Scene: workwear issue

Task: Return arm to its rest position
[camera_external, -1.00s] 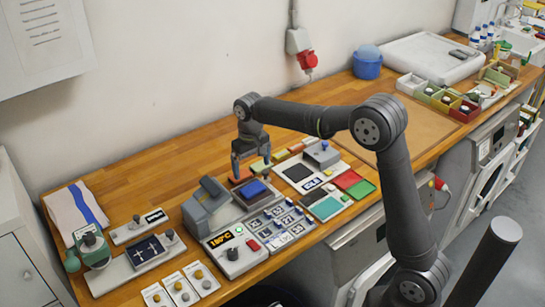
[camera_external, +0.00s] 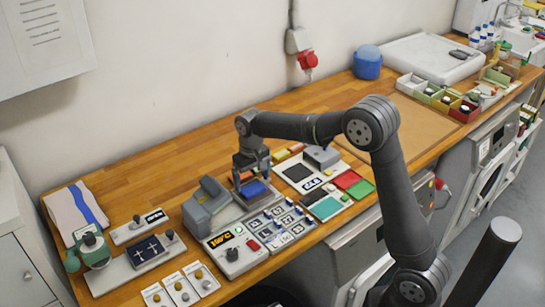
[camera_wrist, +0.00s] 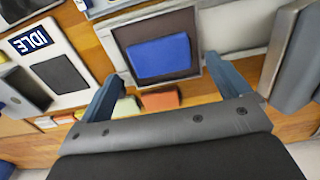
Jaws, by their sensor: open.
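My gripper (camera_external: 252,178) points down over the workbench, just behind a blue pad (camera_external: 257,190). In the wrist view my gripper (camera_wrist: 168,85) has its two fingers wide apart with nothing held between them. The blue pad (camera_wrist: 158,57) lies flat on a dark plate with a light frame (camera_wrist: 203,68), seen beyond and between the fingers. The exact height of the fingertips above the bench is hard to tell.
A grey press-like device (camera_external: 205,207) stands close left of my gripper. A panel with a temperature display (camera_external: 236,250) is in front. A panel marked IDLE (camera_wrist: 50,60) and small coloured blocks (camera_wrist: 160,99) are nearby.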

